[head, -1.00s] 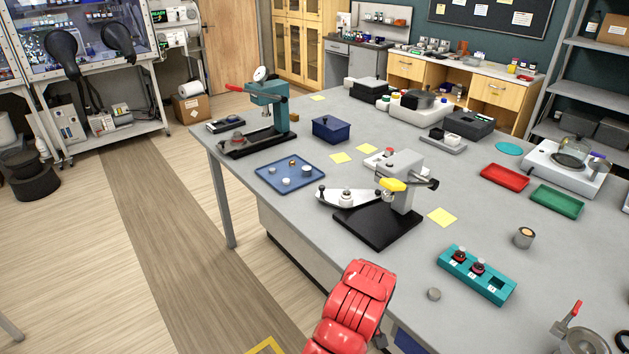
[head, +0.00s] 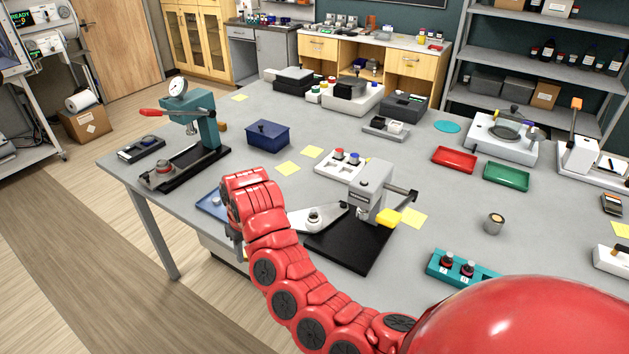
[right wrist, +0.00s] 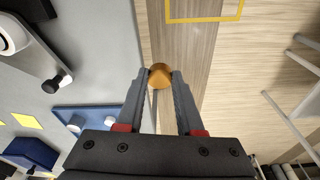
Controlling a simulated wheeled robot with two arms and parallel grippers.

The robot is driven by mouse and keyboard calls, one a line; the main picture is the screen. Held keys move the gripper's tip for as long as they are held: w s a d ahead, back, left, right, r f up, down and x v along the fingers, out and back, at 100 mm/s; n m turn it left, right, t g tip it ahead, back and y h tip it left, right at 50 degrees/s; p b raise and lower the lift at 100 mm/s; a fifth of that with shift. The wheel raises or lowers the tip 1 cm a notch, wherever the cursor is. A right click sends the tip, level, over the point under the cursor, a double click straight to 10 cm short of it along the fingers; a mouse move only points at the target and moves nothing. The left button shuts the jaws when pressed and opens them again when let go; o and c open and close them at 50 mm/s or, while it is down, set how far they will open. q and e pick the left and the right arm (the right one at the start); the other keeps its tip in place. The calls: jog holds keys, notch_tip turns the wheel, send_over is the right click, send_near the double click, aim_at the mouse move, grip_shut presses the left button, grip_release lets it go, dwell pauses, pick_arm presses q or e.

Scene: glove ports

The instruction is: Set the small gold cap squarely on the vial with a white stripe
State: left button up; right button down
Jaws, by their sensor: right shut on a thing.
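My right gripper (right wrist: 160,78) is shut on the small gold cap (right wrist: 160,74), which sits between its fingertips in the right wrist view. In the head view my right gripper (head: 236,243) hangs beside the blue tray (head: 208,203), at the table's left edge; the cap is hidden there. A teal rack (head: 490,277) holds two dark red-topped vials (head: 446,260) (head: 467,269), partly behind my arm. Their white marks are too small to tell as stripes. My left gripper is not in view.
The grey press (head: 368,200) on its black base (head: 345,246) stands right of my gripper. The teal press (head: 200,120) stands at the back left. A white block (head: 340,167) with red and blue tops is behind. A metal cup (head: 493,222) stands right, with bare table around it.

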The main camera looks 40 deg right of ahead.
jog(key=w+d+r+n+p, duration=0.1)
jog(key=w+d+r+p, duration=0.5)
jog(key=d, duration=0.4)
jog(key=s+d+r+m+p, duration=0.1)
jog(key=d, duration=0.5)
jog(key=s+d+r+m+p, duration=0.1)
jog(key=s+d+r+p, duration=0.1)
jog(key=d, duration=0.5)
jog(key=shift+d, duration=0.1)
jog(key=shift+s+f+b, duration=0.15)
jog(key=shift+f+b, duration=0.15)
jog(key=shift+b, duration=0.35)
jog(key=shift+f+b, duration=1.4)
jog(key=shift+f, duration=1.15)
jog(key=shift+b, duration=0.55)
